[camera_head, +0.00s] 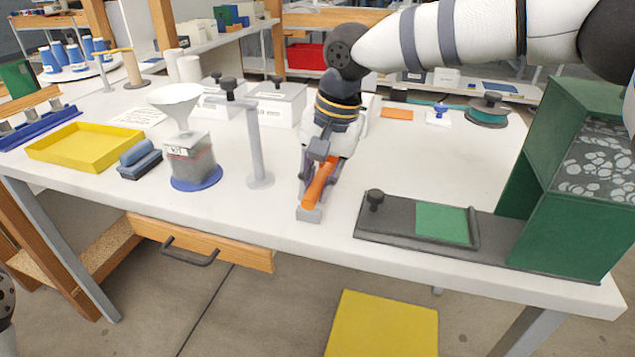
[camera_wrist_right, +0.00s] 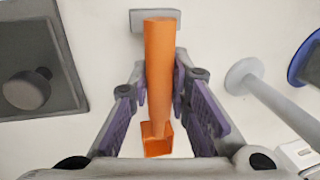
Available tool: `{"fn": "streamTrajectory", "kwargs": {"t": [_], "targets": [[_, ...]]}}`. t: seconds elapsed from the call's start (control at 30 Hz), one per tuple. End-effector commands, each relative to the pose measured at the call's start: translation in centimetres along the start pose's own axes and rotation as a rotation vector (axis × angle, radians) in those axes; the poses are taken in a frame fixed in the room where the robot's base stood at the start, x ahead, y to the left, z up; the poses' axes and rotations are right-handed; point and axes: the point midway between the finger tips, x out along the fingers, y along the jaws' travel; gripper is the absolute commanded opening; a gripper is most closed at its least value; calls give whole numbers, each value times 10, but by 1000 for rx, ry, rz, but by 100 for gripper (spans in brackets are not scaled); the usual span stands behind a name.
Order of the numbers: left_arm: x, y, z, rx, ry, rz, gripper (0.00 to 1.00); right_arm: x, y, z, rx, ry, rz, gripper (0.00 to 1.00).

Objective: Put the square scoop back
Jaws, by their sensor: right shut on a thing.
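The square scoop (camera_head: 319,184) is orange, with a long round handle and a small square cup. In the right wrist view its handle (camera_wrist_right: 161,62) runs between my fingers and its cup (camera_wrist_right: 157,139) lies near the palm. My right gripper (camera_head: 312,180) is shut on the handle, low over the table's front middle; its purple pads also show in the right wrist view (camera_wrist_right: 161,82). A small grey block (camera_head: 309,214) is at the handle's far end; I cannot tell whether they touch. My left gripper is out of view.
A grey plate with a knob and green pad (camera_head: 441,223) and a green housing (camera_head: 566,230) stand to the right. A grey post (camera_head: 256,150) and a funnel over a clear container (camera_head: 189,160) stand left. White lidded boxes (camera_head: 278,105) are behind. The table front beside the block is clear.

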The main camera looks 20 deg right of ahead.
Motion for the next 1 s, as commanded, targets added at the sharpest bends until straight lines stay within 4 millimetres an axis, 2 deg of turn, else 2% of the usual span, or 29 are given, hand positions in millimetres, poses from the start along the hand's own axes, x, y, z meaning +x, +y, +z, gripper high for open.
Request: {"fn": "streamTrajectory", "kwargs": {"t": [0.03, 0.07, 0.1, 0.13, 0.47, 0.57, 0.8, 0.9, 1.0], "targets": [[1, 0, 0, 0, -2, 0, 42, 2, 0, 0, 1, -2, 0, 0], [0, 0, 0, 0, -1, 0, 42, 2, 0, 0, 1, -1, 0, 24], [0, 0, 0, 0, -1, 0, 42, 2, 0, 0, 0, -1, 0, 33], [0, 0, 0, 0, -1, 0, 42, 2, 0, 0, 0, -1, 0, 38], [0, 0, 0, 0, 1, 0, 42, -4, -1, 0, -1, 2, 0, 38], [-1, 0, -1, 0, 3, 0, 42, -22, -1, -1, 0, 3, -2, 38], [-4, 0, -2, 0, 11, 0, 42, -88, -1, 0, 1, 2, -3, 38], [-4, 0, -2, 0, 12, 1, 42, -107, -1, 0, 0, 1, -1, 38], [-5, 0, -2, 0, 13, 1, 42, -118, -1, 0, 0, 0, 0, 38]]}}
